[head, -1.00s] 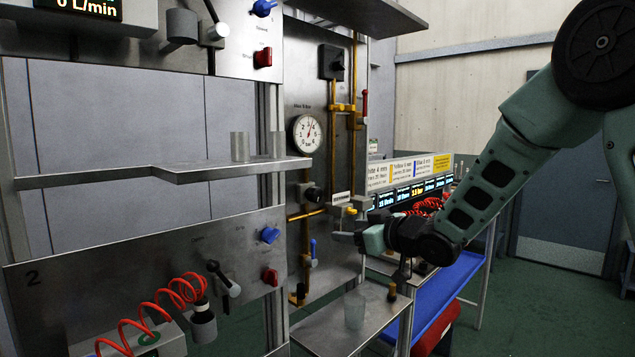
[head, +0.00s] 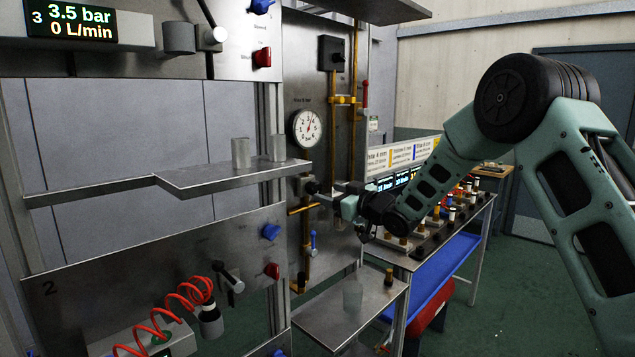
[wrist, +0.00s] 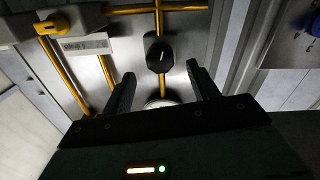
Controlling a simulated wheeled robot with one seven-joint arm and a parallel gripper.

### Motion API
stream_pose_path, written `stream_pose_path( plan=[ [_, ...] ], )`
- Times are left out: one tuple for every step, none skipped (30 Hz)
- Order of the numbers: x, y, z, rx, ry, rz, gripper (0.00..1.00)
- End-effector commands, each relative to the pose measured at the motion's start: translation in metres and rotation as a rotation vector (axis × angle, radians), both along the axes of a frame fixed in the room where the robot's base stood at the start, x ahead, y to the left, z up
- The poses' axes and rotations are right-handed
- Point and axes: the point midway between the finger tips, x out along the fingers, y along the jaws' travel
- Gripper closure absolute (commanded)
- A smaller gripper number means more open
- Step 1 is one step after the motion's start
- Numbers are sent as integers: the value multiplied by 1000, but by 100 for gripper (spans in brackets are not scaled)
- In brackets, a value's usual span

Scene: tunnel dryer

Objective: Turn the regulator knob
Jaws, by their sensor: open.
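The regulator knob (head: 311,187) is a small black knob on the upright metal panel, below the round pressure gauge (head: 307,129). In the wrist view the knob (wrist: 160,53) is black with a pale mark on its face. My gripper (head: 327,198) is just right of the knob in the head view, pointing toward the panel. In the wrist view my gripper (wrist: 160,69) is open, its two dark fingers on either side of the knob's line. Nothing is held. I cannot tell how far the fingertips are from the knob.
Yellow pipes (wrist: 107,72) run on the panel around the knob, with a white label (wrist: 88,45) close by. A metal shelf (head: 225,180) juts out left of the gripper. A fitting-covered bench (head: 425,245) stands to the right.

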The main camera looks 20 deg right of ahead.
Motion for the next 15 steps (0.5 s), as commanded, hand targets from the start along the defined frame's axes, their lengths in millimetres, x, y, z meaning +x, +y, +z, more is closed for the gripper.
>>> stream_pose_path(
  plan=[
    [10, 6, 4, 1, 0, 2, 41],
    [14, 8, 4, 1, 0, 2, 41],
    [21, 12, 3, 0, 1, 1, 41],
    [25, 14, 3, 1, 1, 1, 41],
    [29, 17, 3, 1, 1, 1, 41],
    [33, 19, 3, 1, 1, 1, 41],
    [37, 20, 3, 0, -1, 1, 41],
    [40, 22, 2, 1, 0, 0, 41],
    [43, 23, 2, 0, 1, 0, 41],
    [45, 24, 2, 0, 0, 0, 41],
    [46, 25, 2, 0, 0, 0, 41],
    [48, 26, 1, 1, 1, 1, 41],
    [49, 27, 1, 1, 1, 1, 41],
    [49, 27, 0, 1, 1, 1, 41],
    [50, 28, 0, 1, 0, 0, 41]
  ],
)
